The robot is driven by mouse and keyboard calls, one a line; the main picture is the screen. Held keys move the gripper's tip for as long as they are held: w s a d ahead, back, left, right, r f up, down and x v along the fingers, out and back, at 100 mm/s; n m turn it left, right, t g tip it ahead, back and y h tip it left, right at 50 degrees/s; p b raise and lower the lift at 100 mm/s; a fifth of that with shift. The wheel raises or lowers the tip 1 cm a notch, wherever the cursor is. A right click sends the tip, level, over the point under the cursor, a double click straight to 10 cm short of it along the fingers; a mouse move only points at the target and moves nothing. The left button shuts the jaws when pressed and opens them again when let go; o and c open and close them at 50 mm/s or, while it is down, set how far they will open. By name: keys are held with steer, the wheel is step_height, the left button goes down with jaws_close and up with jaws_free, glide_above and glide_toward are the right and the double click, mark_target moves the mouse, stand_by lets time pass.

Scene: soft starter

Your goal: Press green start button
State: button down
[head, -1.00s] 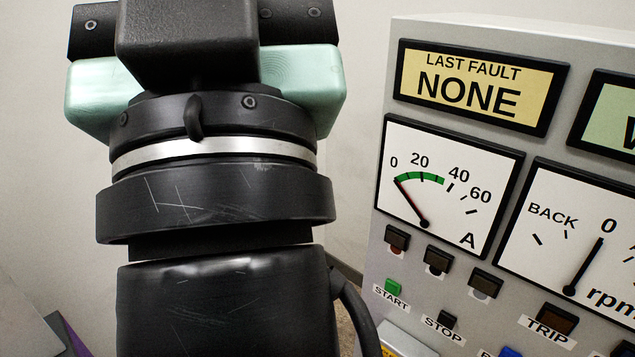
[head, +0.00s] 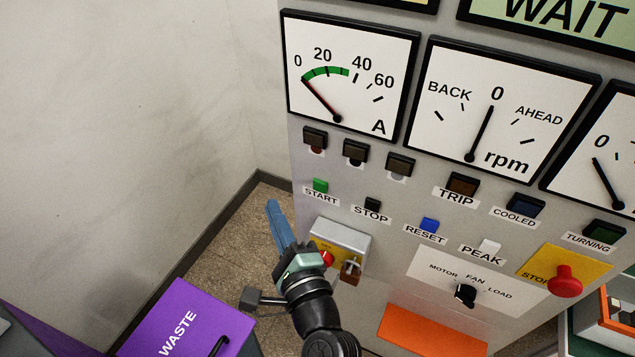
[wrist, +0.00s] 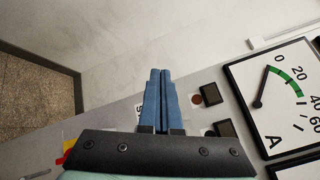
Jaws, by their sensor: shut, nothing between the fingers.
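The green start button (head: 320,185) sits on the grey panel above its START label, left of the black stop button (head: 372,204). My gripper (head: 272,204) has blue fingers, shut with nothing between them. In the head view its tips are left of and slightly below the start button, apart from it in the picture; the depth gap is hard to tell. In the wrist view the shut fingers (wrist: 160,72) point up the picture, over the panel's edge. The green button is not visible there; my gripper covers part of the label beside it.
A box with a red knob and a brass latch (head: 340,242) juts from the panel near my gripper. A blue reset button (head: 429,225), a selector knob (head: 466,294) and a red stop mushroom (head: 565,281) lie to the right. A purple waste bin (head: 185,325) stands lower left.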

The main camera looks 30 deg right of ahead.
mark_target(313, 187)
step_height(313, 187, down, 6)
steer(key=s+d+m+g, duration=0.1)
steer(key=s+m, duration=0.1)
steer(key=m, duration=0.1)
steer(key=shift+s+d+r+h, duration=0.25)
steer(key=shift+d+h, duration=0.15)
steer(key=shift+w+d, duration=0.1)
steer(key=w+d+b, duration=0.2)
steer(key=w+d, duration=0.3)
steer(key=d, duration=0.1)
steer(key=shift+w+d+b, duration=0.15)
steer(key=shift+d+b, duration=0.2)
stand_by(1.5)
steer(key=shift+w+d, duration=0.25)
steer(key=shift+d, duration=0.1)
steer(key=shift+w+d+r, duration=0.1)
steer(key=shift+w+d, duration=0.15)
steer(key=shift+d, duration=0.1)
stand_by(0.7)
stand_by(0.3)
steer(key=shift+s+a, duration=0.55)
steer(key=shift+a, duration=0.15)
